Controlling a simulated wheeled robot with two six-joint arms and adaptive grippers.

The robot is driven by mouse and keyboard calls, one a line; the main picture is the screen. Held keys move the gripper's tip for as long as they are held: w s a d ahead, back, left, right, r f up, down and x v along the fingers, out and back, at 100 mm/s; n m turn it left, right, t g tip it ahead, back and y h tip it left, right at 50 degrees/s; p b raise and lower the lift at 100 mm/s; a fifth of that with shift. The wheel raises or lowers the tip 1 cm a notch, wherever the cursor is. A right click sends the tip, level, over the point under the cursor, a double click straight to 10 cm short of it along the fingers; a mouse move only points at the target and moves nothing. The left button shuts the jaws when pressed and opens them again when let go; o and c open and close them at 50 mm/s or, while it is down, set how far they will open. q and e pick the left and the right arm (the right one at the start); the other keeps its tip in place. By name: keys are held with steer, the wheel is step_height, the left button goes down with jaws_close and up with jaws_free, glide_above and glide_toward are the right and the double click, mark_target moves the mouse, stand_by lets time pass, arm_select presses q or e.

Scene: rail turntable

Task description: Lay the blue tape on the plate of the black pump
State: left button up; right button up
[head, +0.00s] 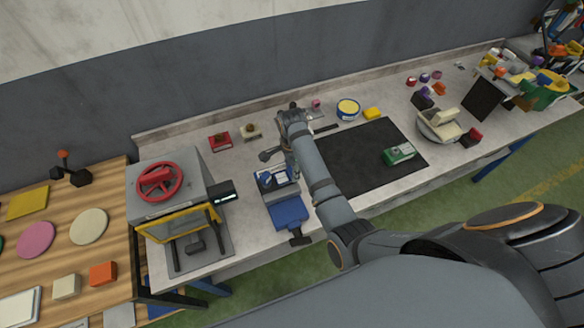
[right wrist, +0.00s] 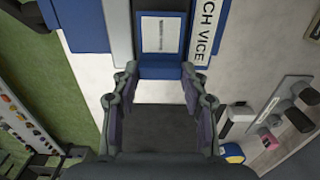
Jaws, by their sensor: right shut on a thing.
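My right gripper (head: 280,154) hangs over the left part of the bench, above the blue bench vice (head: 287,212). In the right wrist view, its two fingers (right wrist: 160,112) are held well apart. The vice shows beyond the fingertips (right wrist: 160,72). A round blue thing with a yellow middle, perhaps the blue tape (head: 348,109), lies at the back of the bench. A black thing with an orange top, perhaps the black pump (head: 72,177), stands on the wooden table at left. My left gripper is not in view.
A grey machine with a red handwheel (head: 160,183) stands left of the vice. A black mat (head: 365,165) carries a green box (head: 399,154). A scale (head: 438,125) and crowded items fill the right end. Discs and blocks lie on the wooden table (head: 65,262).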

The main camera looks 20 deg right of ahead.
steer(key=shift+f, duration=0.25)
stand_by(0.3)
steer(key=o, duration=0.8)
step_height(320, 180, up, 7)
steer(key=shift+r, duration=0.2)
